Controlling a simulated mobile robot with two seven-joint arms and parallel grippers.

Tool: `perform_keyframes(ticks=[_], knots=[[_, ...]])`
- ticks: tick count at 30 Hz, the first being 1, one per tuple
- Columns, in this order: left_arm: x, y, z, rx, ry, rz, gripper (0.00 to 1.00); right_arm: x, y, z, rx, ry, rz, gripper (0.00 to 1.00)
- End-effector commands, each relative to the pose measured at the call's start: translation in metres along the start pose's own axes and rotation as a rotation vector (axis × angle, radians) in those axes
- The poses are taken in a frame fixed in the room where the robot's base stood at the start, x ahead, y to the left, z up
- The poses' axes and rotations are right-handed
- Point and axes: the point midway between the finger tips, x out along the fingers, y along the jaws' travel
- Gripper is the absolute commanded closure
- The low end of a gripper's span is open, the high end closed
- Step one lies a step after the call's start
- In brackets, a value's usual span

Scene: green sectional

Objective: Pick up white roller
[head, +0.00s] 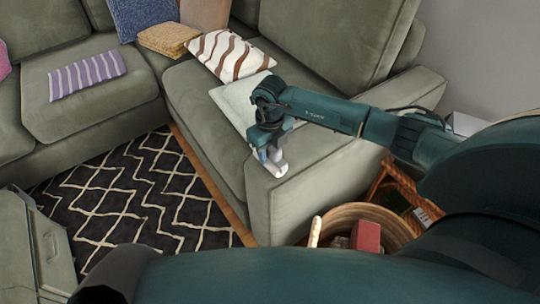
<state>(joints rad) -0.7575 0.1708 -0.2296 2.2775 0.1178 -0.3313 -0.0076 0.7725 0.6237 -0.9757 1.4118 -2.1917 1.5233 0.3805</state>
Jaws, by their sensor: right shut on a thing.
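My right gripper (270,156) points down over the front arm of the green sectional (310,178). It is shut on a small white thing (276,169), which looks like the white roller. The roller shows only in part below and beside the fingers, and the rest is hidden by the gripper. I cannot tell whether it still touches the sofa arm. My left gripper is not in view.
A pale green pillow (232,100) lies on the seat just behind the gripper, with a brown-striped pillow (230,55) beyond. A round basket (345,212) holding a red block (367,236) stands on the floor at the sofa's front. The patterned rug (120,205) looks clear.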

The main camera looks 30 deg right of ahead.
Motion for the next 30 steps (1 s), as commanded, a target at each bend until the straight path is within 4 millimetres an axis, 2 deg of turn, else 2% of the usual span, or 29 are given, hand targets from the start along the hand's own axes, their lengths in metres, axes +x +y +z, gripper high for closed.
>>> perform_keyframes(ticks=[6,14,17,24,30], knots=[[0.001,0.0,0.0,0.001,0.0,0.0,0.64,-0.001,0.0,0.0,0.0,-0.001,0.0,0.89],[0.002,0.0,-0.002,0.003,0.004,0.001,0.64,-0.005,0.0,0.001,0.0,-0.003,0.0,0.89],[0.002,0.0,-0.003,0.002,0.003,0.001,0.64,-0.019,-0.001,0.002,-0.001,-0.005,-0.001,0.89],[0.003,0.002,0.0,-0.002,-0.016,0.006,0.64,-0.068,0.0,0.001,-0.002,-0.006,0.0,0.89],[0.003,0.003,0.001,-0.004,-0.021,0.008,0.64,-0.095,0.0,0.001,0.0,-0.003,0.0,0.89]])
